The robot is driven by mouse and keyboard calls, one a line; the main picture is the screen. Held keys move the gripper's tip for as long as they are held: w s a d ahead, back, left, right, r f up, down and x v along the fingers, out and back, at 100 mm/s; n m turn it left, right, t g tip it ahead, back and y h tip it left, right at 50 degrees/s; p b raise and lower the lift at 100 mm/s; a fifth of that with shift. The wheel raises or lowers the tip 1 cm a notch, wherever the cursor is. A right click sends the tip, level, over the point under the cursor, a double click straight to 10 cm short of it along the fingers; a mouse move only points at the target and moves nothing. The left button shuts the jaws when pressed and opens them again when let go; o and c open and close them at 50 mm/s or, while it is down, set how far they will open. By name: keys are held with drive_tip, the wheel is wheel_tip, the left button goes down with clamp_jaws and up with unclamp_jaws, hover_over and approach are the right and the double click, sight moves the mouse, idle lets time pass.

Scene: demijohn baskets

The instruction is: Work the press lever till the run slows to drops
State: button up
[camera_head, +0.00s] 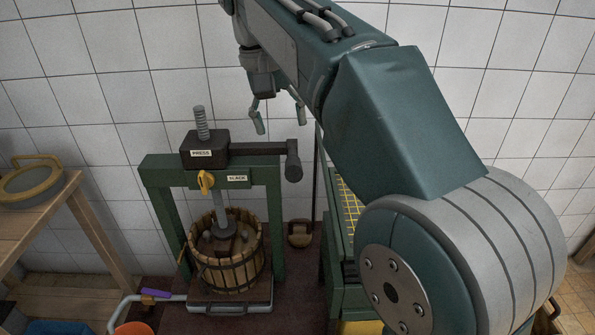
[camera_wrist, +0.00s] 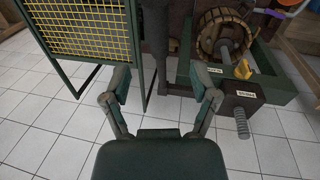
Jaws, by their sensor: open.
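The press (camera_head: 205,152) has a dark head labelled PRESS, an upright screw and a green frame. Its dark lever (camera_head: 258,149) extends right from the head and ends in a thick grip (camera_head: 293,160). A yellow pawl-like piece (camera_head: 206,181) hangs beside a label that seems to read SLACK. The slatted wooden basket (camera_head: 229,262) stands under the screw on a tray. My gripper (camera_head: 279,118) is open and empty, above the lever. The wrist view shows the press head (camera_wrist: 240,93) upside down, right of my open fingers. No running liquid can be made out.
A pipe (camera_head: 125,305) with a purple-handled valve (camera_head: 155,293) runs left from the tray, over an orange vessel (camera_head: 135,328). A wooden table (camera_head: 30,210) stands left. A green stand with yellow mesh (camera_wrist: 85,30) is close on the other side. The tiled wall is behind.

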sight(295, 160)
drive_tip(key=f, duration=0.2)
drive_tip(key=d+f, duration=0.1)
drive_tip(key=f, duration=0.2)
drive_tip(key=d+f, duration=0.1)
drive_tip(key=f, duration=0.2)
drive_tip(key=shift+d+f, duration=0.2)
drive_tip(key=shift+a+f, duration=0.2)
drive_tip(key=shift+f, duration=0.35)
drive_tip(key=shift+a, duration=0.3)
drive_tip(key=shift+d, duration=0.3)
clamp_jaws()
